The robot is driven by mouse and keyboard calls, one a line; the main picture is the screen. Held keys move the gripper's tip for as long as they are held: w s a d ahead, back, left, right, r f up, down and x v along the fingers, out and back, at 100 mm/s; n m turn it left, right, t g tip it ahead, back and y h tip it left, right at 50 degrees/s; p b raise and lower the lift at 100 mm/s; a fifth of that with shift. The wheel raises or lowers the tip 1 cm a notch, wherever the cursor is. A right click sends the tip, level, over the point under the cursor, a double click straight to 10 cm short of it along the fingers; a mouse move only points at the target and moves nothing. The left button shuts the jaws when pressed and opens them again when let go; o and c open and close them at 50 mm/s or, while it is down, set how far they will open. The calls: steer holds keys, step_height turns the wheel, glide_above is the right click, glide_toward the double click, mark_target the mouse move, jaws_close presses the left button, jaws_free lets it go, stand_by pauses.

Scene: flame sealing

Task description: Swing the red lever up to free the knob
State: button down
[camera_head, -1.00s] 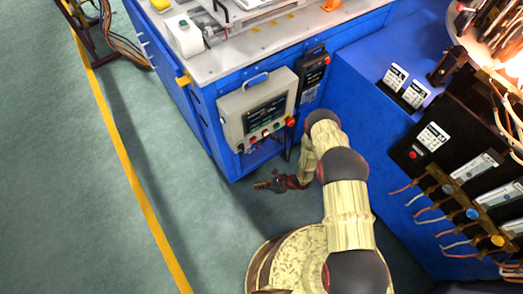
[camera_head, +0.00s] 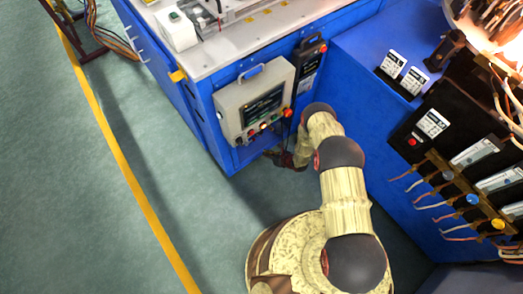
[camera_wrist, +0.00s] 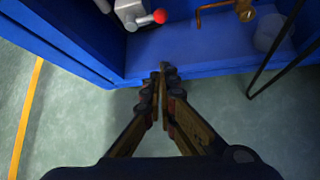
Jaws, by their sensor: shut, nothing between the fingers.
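The red lever shows in the wrist view as a red ball (camera_wrist: 160,16) on a short metal arm, joined to a grey metal fitting (camera_wrist: 130,12) at the top edge. It points right in the picture. A brass piece (camera_wrist: 243,12) with a bent brass arm is farther right; I cannot tell whether it is the knob. My gripper (camera_wrist: 161,70) is shut and empty. Its tips are below the red ball in the picture, apart from it, near the cabinet's lower lip. In the head view my gripper (camera_head: 272,154) is just below the control box, partly dark.
The blue cabinet (camera_head: 190,115) has a grey control box (camera_head: 255,100) on its front, above my gripper. Another blue cabinet (camera_head: 345,110) stands to the right. A thin dark rod (camera_wrist: 275,55) is at right in the wrist view. The green floor on the left is clear.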

mark_target(250, 142)
steer(key=b+x, duration=0.4)
steer(key=x, duration=0.5)
steer(key=shift+w+a+r+b, duration=0.15)
steer(key=shift+w+r, duration=0.15)
steer(key=shift+r, duration=0.3)
steer(key=shift+w+d+r+b, duration=0.1)
steer(key=shift+w+r, duration=0.25)
steer(key=shift+r, duration=0.2)
steer(key=shift+w+a+r+b, duration=0.15)
steer(key=shift+w+r, duration=0.15)
steer(key=shift+r, duration=0.3)
